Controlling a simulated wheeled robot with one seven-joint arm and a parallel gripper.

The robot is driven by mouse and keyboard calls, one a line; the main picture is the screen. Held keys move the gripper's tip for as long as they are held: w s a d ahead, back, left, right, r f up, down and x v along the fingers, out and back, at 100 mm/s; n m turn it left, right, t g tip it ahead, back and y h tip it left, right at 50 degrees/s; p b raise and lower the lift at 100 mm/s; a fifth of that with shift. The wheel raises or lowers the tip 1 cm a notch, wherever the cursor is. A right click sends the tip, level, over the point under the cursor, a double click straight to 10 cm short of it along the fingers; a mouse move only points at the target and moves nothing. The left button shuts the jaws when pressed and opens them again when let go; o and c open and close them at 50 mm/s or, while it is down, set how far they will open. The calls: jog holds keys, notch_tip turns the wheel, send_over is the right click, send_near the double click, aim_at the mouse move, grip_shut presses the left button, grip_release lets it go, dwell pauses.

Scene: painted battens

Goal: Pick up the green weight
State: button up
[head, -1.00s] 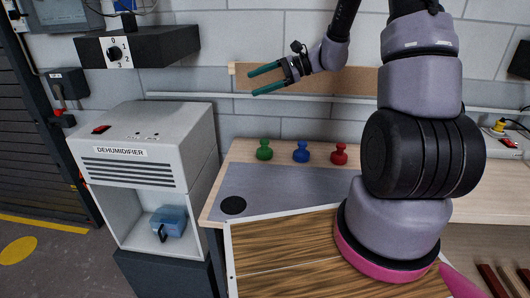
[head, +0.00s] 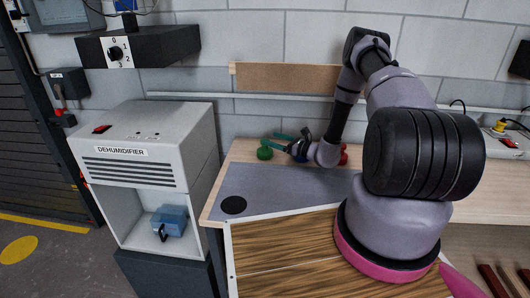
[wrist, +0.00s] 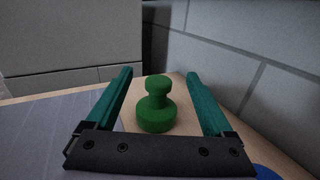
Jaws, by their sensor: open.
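The green weight (head: 264,153) stands upright on the bench near its back left, by the wall. In the wrist view the green weight (wrist: 156,104) shows whole, with a knob on a wider round base, between and a little beyond my two teal fingers. My gripper (head: 277,142) is open, low over the bench, its fingers pointing left at the green weight. It also shows in the wrist view (wrist: 160,88), with no finger visibly touching the weight. The blue weight (head: 300,158) is mostly hidden behind my gripper. The red weight (head: 344,154) is partly hidden by my arm.
A grey mat (head: 280,187) with a black disc (head: 233,205) lies in front of the weights. A dehumidifier (head: 145,145) stands left of the bench. The wall (head: 255,125) is close behind.

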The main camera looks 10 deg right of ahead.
notch_tip(320, 180, down, 3)
jog(key=shift+w+a+r, duration=0.15)
jog(key=shift+w+a, duration=0.2)
jog(key=x, duration=0.6)
jog(key=shift+w+a, duration=0.15)
jog(key=shift+w, duration=0.05)
grip_shut()
